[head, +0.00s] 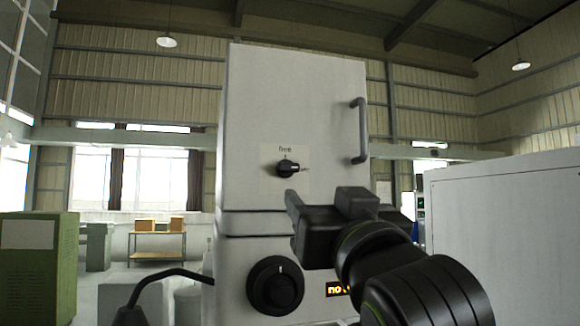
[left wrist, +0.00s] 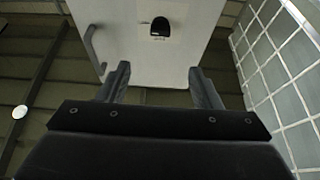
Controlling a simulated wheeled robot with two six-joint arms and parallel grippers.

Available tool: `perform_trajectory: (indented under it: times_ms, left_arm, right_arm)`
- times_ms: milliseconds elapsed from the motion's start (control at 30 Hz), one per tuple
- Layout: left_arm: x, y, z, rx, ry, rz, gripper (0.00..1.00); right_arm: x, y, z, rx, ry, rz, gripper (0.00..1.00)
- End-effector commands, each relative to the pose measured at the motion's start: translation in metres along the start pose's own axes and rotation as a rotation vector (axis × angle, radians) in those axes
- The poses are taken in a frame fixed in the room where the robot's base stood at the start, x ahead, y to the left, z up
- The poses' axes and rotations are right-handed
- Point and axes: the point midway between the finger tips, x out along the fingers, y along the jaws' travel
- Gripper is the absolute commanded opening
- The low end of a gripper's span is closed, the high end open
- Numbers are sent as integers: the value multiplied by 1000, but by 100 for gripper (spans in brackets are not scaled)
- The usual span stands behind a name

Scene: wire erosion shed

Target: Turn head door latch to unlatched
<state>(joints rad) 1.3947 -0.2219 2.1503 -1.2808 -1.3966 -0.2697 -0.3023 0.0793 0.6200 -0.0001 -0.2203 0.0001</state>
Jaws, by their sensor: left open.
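The head door latch (head: 288,168) is a small black knob on a pale plate, with a label above it, low on the front of the light grey machine head door (head: 290,100). Its nose appears to point right. My left gripper (head: 318,208) is open and empty, in front of the machine just below and right of the latch. In the left wrist view the latch (left wrist: 160,27) shows on the door beyond the two open fingers (left wrist: 159,75), apart from them. My right gripper is not in view.
A black bent rod (head: 165,273) is at lower left. A white cabinet (head: 505,235) stands at right.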

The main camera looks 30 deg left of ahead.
Motion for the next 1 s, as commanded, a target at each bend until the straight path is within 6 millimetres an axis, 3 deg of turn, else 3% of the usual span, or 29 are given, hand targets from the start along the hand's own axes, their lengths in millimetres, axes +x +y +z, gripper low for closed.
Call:
perform_trajectory:
  times_ms: [700, 1000]
  left_arm:
    - [120, 0, -4, 7, -1, -3, 58]
    - [157, 0, -2, 4, -1, 0, 58]
  right_arm:
    - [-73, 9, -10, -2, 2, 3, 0]
    - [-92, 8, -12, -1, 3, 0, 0]
